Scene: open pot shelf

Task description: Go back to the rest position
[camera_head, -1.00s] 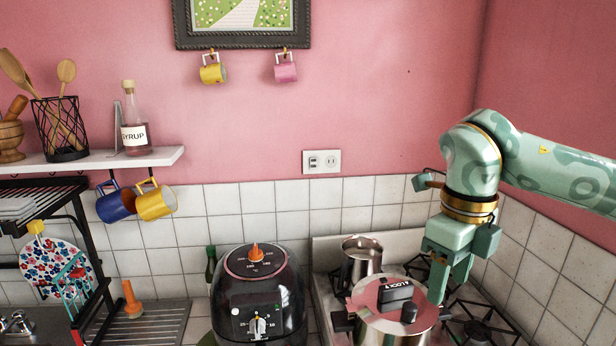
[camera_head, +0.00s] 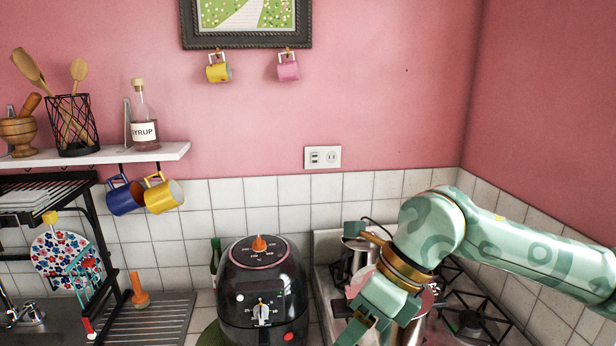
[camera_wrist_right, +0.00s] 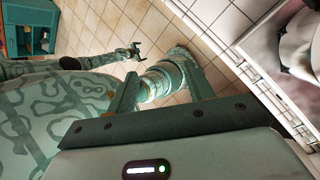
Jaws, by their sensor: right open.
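My right arm comes in from the right in the head view, and its gripper (camera_head: 362,334) points down at the bottom edge in front of the stove. It is open, and I see nothing between its fingers. The right gripper's fingers (camera_wrist_right: 162,80) stand apart in the wrist view, with tiled floor and parts of my body beyond. What looks like my left gripper (camera_wrist_right: 134,50) shows small and far off there; its opening is too small to judge. The lidded pot (camera_head: 412,332) on the stove is largely hidden behind my right arm.
A steel pitcher (camera_head: 352,262) stands on the stove (camera_head: 326,262) behind my gripper. A black cooker (camera_head: 262,292) stands left of it. A shelf (camera_head: 120,155) holds a syrup bottle (camera_head: 144,120), with mugs hanging below. The wall area above the stove is free.

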